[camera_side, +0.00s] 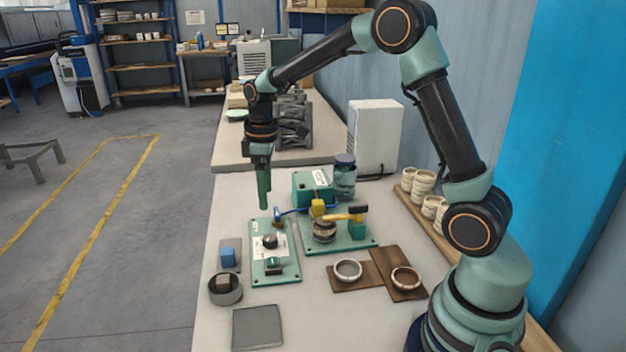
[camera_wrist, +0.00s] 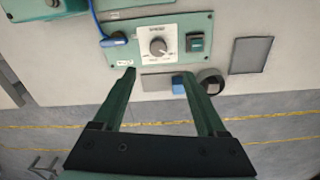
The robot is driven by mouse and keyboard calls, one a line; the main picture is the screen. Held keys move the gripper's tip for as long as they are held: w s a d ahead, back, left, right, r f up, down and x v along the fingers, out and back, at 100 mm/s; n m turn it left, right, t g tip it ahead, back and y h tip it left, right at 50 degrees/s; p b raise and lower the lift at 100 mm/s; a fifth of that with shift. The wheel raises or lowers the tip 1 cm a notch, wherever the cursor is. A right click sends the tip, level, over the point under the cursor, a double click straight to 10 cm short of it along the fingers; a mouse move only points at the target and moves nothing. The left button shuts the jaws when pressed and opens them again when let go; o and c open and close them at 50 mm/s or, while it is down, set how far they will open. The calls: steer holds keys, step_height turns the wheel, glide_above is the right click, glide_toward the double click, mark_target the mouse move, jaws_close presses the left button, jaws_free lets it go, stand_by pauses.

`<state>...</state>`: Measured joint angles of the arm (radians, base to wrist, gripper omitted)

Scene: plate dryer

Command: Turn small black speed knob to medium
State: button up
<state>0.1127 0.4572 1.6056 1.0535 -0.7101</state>
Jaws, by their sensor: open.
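The small speed knob (camera_side: 270,241) is a dark round knob on a white label on the green control panel (camera_side: 257,268). In the wrist view the knob (camera_wrist: 158,47) looks grey and black on its printed dial, and its exact setting is too small to read. My gripper (camera_side: 264,205) hangs fingers-down above the far end of the panel, apart from the knob. In the wrist view my gripper (camera_wrist: 157,73) is open and empty, with the knob just beyond the gap between the fingertips. A dark green switch (camera_wrist: 195,42) sits beside the dial.
A blue cable (camera_wrist: 97,25) plugs into the panel. A motor fixture with a yellow-and-black part (camera_side: 345,216) stands to its right. A blue block (camera_side: 228,257), a dark round dish (camera_side: 225,289) and a grey pad (camera_side: 257,328) lie nearby. Two bowls rest on brown boards (camera_side: 352,281).

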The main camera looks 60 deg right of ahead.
mark_target(269, 237)
steer(key=f, duration=1.3)
steer(key=shift+w+d+f, duration=0.15)
steer(key=shift+w+f, duration=0.15)
jaws_close()
